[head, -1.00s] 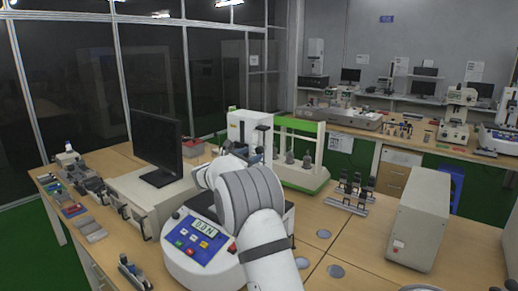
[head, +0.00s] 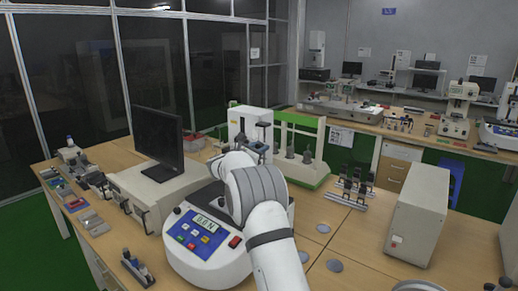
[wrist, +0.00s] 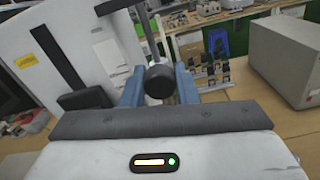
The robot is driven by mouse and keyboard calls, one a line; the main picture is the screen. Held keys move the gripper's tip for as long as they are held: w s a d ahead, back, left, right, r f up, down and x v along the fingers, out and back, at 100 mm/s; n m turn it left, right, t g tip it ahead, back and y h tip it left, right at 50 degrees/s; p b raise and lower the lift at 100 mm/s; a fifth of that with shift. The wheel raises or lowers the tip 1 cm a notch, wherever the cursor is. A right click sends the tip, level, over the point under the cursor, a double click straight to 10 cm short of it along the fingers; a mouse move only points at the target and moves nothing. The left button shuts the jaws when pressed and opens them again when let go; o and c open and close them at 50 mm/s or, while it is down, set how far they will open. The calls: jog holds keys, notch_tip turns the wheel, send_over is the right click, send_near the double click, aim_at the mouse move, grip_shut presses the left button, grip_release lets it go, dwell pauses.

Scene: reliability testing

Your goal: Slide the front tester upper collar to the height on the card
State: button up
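The white tester (head: 248,122) stands behind my arm in the head view. In the wrist view its white body (wrist: 105,55) fills the left, with a yellow label, a dark vertical slot and a black block (wrist: 84,98). A black round collar-like piece (wrist: 160,84) hangs at the lower end of a grey rod (wrist: 147,35). My gripper (wrist: 160,88) has its blue fingers on either side of this piece, with almost no gap. Whether they press on it is unclear. In the head view my gripper (head: 256,150) is small and partly hidden by my arm. No height card is readable.
A green-framed stand (head: 308,150) is just right of the tester. A monitor (head: 158,142) stands left, and a blue-panelled device (head: 205,240) with a display is in front. A grey box (head: 418,215) and a black rack (head: 352,188) stand right. Bare tabletop (head: 350,240) lies between.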

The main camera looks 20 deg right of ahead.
grip_shut()
jog(key=shift+f, duration=0.1)
jog(key=shift+f+b, duration=0.6)
jog(key=shift+b, duration=0.3)
jog(key=shift+r, duration=0.1)
jog(key=o, duration=0.6)
grip_release()
jog(key=shift+r, duration=0.1)
